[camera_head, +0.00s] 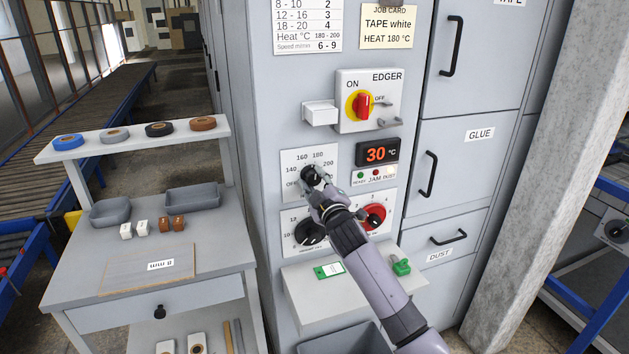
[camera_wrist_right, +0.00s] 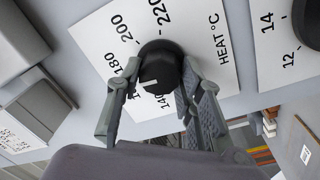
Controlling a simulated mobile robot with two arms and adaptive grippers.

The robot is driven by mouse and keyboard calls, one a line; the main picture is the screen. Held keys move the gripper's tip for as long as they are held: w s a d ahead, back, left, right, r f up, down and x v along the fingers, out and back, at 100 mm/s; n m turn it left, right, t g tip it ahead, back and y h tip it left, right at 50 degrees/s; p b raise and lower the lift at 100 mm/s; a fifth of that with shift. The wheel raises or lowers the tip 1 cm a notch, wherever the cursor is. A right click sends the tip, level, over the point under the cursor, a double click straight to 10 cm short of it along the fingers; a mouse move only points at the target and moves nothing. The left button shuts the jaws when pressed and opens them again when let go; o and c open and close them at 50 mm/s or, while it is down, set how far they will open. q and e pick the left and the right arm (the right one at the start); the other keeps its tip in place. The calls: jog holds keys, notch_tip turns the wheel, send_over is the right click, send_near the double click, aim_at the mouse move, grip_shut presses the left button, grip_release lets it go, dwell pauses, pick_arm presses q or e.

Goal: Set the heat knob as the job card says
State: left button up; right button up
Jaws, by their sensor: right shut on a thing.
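The black heat knob (camera_head: 312,174) sits on a white dial plate (camera_head: 328,186) on the grey machine front. My right gripper (camera_head: 312,184) is shut on it. In the right wrist view the fingers (camera_wrist_right: 155,100) are on both sides of the knob (camera_wrist_right: 160,68). A white mark on the knob shows on the side by 140, but the gripper hides part of the scale, so its exact setting is unclear. The job card (camera_head: 388,27) reads TAPE white, HEAT 180 °C. The red display (camera_head: 377,153) reads 30 °C. My left gripper is not in view.
The edger switch (camera_head: 363,104) with a red handle is above. A black knob (camera_head: 310,232) and a red knob (camera_head: 374,216) are close below. A shelf (camera_head: 360,294) juts out under them. A table (camera_head: 100,262) with trays and tape rolls stands at the left.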

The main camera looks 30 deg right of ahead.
jog(key=shift+f+m, duration=0.1)
jog(key=shift+m, duration=1.6)
jog(key=o, duration=1.2)
jog(key=shift+c, duration=0.2)
jog(key=v, duration=1.2)
jog(key=shift+p, duration=0.3)
jog(key=shift+a, duration=0.1)
